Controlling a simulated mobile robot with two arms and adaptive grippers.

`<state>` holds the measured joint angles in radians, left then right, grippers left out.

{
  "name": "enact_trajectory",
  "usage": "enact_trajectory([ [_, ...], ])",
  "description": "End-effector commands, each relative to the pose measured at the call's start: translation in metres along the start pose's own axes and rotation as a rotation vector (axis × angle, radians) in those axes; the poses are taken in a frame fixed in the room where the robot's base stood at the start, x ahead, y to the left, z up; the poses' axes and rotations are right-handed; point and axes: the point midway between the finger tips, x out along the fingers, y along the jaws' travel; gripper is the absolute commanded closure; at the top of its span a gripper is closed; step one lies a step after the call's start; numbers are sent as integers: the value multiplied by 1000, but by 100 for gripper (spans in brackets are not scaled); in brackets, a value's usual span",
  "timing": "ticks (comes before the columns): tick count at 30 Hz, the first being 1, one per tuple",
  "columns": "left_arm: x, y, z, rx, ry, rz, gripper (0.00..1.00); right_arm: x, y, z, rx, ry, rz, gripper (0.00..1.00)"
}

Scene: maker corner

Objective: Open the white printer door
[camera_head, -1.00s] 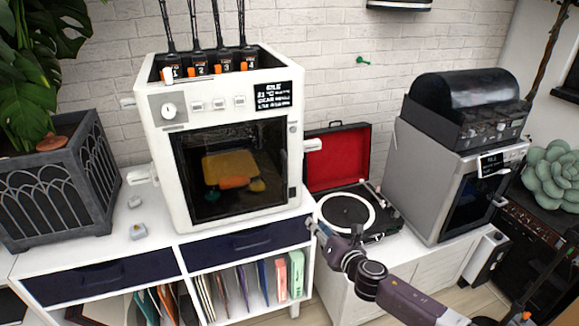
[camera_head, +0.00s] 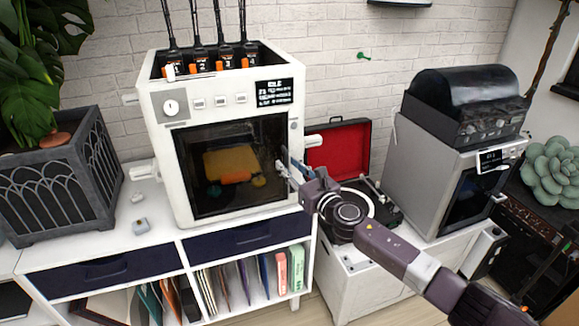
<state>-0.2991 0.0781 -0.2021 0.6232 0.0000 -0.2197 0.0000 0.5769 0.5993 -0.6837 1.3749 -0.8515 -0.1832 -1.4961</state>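The white printer (camera_head: 160,190) stands on a white cabinet. Its front door, a dark window panel (camera_head: 215,200), looks shut; an orange and yellow shape shows through it. My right gripper (camera_head: 287,170) is at the door's right edge, with its fingertips in front of the printer's right front frame. The gripper covers part of that edge, so I cannot tell whether it touches the door or whether its fingers are open or shut. My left gripper is not in view.
A record player with a red-lined lid (camera_head: 339,150) sits right of the printer, behind my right arm. A grey printer (camera_head: 425,190) is farther right. A planter (camera_head: 60,195) stands at left. Small pieces (camera_head: 139,225) lie on the cabinet top.

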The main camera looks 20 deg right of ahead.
Motion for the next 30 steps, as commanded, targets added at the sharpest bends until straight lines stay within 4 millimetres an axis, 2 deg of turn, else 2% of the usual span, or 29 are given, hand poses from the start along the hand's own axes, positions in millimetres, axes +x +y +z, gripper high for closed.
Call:
enact_trajectory([
  [9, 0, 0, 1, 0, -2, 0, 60, 2, 0, 0, 1, 0, 0, 74],
  [16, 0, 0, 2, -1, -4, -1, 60, 2, 0, 0, 1, 1, 0, 100],
  [30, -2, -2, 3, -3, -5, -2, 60, 0, 1, 0, 1, 1, -5, 100],
])
